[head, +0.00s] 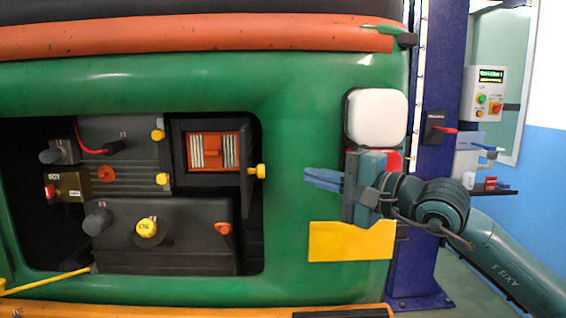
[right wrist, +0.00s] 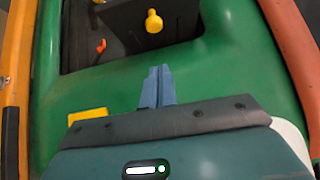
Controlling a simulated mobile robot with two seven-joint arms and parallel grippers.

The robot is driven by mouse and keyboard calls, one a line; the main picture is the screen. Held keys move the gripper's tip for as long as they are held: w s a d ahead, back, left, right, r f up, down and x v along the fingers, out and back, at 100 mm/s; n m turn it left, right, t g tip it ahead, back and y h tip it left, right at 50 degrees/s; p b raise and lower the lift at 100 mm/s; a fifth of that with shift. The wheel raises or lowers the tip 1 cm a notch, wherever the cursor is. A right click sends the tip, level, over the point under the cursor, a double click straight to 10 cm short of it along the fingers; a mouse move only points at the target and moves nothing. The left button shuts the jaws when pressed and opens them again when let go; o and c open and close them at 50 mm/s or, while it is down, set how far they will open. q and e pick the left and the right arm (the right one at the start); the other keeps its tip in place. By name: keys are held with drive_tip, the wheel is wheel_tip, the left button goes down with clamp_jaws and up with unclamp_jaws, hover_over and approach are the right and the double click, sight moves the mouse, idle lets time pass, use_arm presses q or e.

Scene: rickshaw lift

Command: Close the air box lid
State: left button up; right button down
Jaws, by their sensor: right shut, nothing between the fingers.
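The air box (head: 178,150) is a dark grey box in the upper part of the engine bay, with an orange and white filter (head: 212,151) showing inside. Its dark lid (head: 247,192) stands open at the box's right side, seen nearly edge-on, with a yellow knob (head: 260,171) on it. In the right wrist view the lid (right wrist: 180,14) and its knob (right wrist: 153,21) are at the top, beyond the fingertips. My right gripper (head: 308,179) is shut and empty, right of the knob and apart from it; its blue fingers also show in the right wrist view (right wrist: 157,78). My left gripper is not in view.
The green body panel (head: 300,110) surrounds the bay opening. Two yellow latches (head: 158,134) sit at the box's left. A lower dark box (head: 180,255) has a yellow cap (head: 146,228). A blue post (head: 430,180) stands at the right. The space between gripper and knob is clear.

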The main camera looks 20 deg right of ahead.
drive_tip(key=w+a+p, duration=0.1)
drive_tip(key=w+a, duration=0.2)
drive_tip(key=a, duration=0.2)
drive_tip(key=shift+w+a+p, duration=0.15)
drive_tip(key=shift+a+p, duration=0.1)
drive_tip(key=shift+p, duration=0.1)
drive_tip(key=shift+a+r, duration=0.1)
drive_tip(key=shift+a, duration=0.1)
